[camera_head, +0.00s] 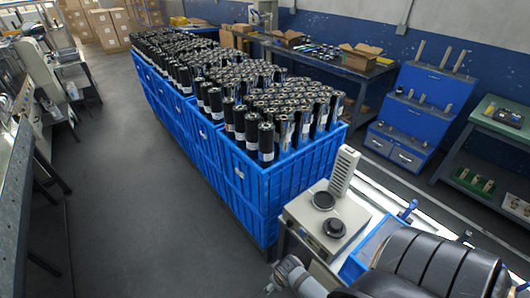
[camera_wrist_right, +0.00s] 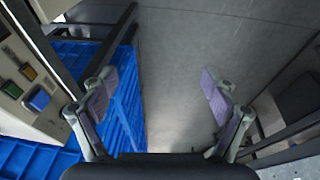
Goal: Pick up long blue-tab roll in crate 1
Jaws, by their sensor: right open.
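Blue crates (camera_head: 258,190) stand in a long row in the head view, packed with upright black rolls (camera_head: 266,141) with pale ends. Some rolls near the closest crate's right edge look bluish grey, but tab colours and crate numbers are too small to read. In the right wrist view my right gripper (camera_wrist_right: 160,88) is open and empty, its two pads wide apart above grey floor. My left gripper is in neither view.
A beige machine (camera_head: 325,222) stands beside the nearest crate at the front right. Its coloured buttons (camera_wrist_right: 38,99) show in the wrist view. A blue shelf stand (camera_head: 422,112), a bench with cardboard boxes (camera_head: 361,56) and a green-topped table (camera_head: 502,118) are behind. The left aisle is clear.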

